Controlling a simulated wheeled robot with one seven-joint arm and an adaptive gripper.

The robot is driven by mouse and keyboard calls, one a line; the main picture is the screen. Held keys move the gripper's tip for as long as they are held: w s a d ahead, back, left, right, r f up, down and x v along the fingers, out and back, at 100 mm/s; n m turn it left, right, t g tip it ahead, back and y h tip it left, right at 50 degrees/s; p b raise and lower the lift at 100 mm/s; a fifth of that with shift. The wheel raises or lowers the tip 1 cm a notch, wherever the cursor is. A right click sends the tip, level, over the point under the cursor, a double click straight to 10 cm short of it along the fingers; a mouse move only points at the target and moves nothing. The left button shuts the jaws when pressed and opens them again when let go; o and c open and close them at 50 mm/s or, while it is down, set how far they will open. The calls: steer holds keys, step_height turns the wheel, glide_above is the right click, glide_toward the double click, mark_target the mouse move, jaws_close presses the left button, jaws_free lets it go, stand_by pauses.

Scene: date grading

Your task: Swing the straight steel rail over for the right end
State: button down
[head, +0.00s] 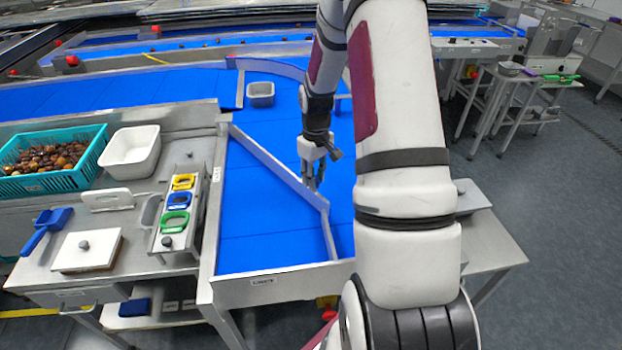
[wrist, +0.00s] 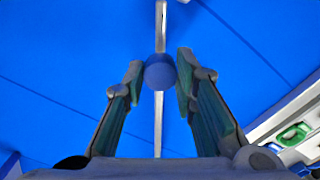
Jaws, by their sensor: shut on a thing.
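The straight steel rail (head: 275,160) stands on edge across the blue belt in the head view, running from the belt's left side down toward the right. It meets a shorter steel piece (head: 329,231) near the lower right. In the wrist view the rail (wrist: 159,115) is a thin upright strip with a round blue knob (wrist: 160,72) on it. My gripper (head: 313,183) is at the rail's lower right part in the head view. In the wrist view my gripper (wrist: 160,75) has its fingers shut on the knob, one on each side. The knob is hidden in the head view.
A grey tub (head: 260,94) sits on the belt farther back. At left are a teal crate (head: 88,172) of dates, a white tub (head: 131,150) and a holder with coloured rings (head: 161,246). Steel edges (head: 280,290) bound the belt. My arm covers its right side.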

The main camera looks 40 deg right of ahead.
steer(key=shift+d, duration=0.55)
steer(key=c, duration=1.3)
jaws_free()
steer(key=shift+d, duration=0.1)
steer(key=shift+a, duration=0.25)
steer(key=shift+r, duration=0.2)
step_height(320, 180, up, 12)
steer(key=shift+f, duration=0.2)
steer(key=shift+r, duration=0.1)
